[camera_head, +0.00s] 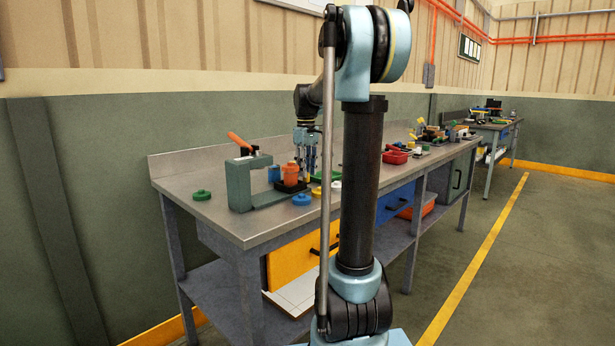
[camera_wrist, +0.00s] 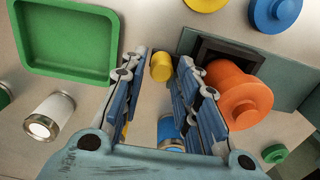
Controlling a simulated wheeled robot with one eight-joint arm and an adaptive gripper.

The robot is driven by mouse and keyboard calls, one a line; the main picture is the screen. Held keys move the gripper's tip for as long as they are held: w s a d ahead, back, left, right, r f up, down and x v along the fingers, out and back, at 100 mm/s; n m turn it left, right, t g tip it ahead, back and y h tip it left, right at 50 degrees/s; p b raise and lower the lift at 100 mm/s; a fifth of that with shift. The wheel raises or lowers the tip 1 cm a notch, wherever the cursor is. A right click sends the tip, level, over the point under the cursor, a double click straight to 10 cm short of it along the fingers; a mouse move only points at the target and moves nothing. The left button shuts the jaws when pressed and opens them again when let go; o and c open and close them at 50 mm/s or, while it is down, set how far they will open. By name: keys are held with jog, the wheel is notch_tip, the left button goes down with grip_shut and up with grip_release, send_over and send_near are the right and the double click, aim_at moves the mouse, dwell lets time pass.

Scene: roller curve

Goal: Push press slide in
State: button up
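The press (camera_head: 241,183) is a grey-green frame with an orange lever at the left of the bench. At its right, an orange capped container (camera_head: 290,174) sits on a black slide (camera_head: 291,187). In the wrist view the orange container (camera_wrist: 240,96) is just right of the right finger, with the slide's dark square holder (camera_wrist: 219,50) beside it and the press base (camera_wrist: 291,85) around. My gripper (camera_wrist: 162,62) is open with nothing held between its fingers; it also shows in the head view (camera_head: 306,166), right of the container. Whether a finger touches the container cannot be told.
A green tray (camera_wrist: 68,72), a white can (camera_wrist: 50,114), a yellow cylinder (camera_wrist: 161,67) and a blue one (camera_wrist: 168,132) lie around my gripper. Loose lids are blue (camera_head: 302,200) and green (camera_head: 202,195). A red bin (camera_head: 395,157) stands farther along the bench.

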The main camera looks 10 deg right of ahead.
jog(key=shift+f, duration=1.1)
jog(key=shift+c, duration=0.6)
grip_shut()
jog(key=shift+s, duration=0.1)
